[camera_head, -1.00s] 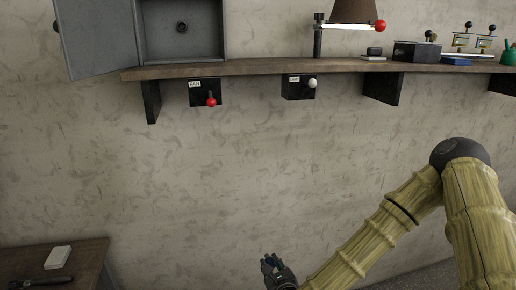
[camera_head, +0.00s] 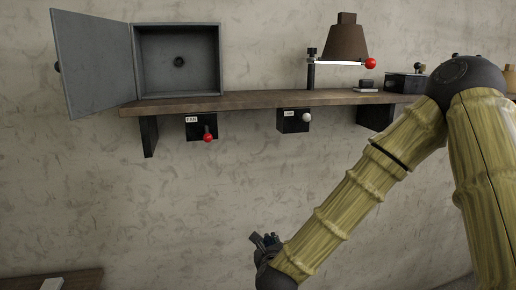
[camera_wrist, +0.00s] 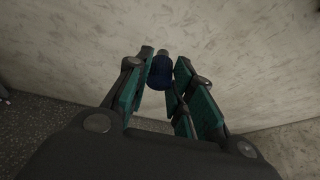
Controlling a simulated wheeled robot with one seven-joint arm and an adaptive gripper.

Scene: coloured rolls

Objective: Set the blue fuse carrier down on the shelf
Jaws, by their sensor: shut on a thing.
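In the wrist view, my gripper (camera_wrist: 167,95) is shut on a dark blue rounded piece with a grey top, the blue fuse carrier (camera_wrist: 161,72). The carrier sits between the teal-padded fingers, its grey end pointing away. In the head view, my gripper (camera_head: 264,243) is low in front of the wall, below the shelf, and the carrier cannot be made out there. The wooden shelf (camera_head: 265,98) runs along the wall, well above my gripper. My arm covers part of its right end.
An open grey metal box (camera_head: 180,60) stands on the shelf's left, its door swung left. A lamp (camera_head: 345,42) and a black box (camera_head: 404,83) stand further right. Under the shelf are two black switch boxes (camera_head: 201,127) (camera_head: 293,121). The shelf front between metal box and lamp is clear.

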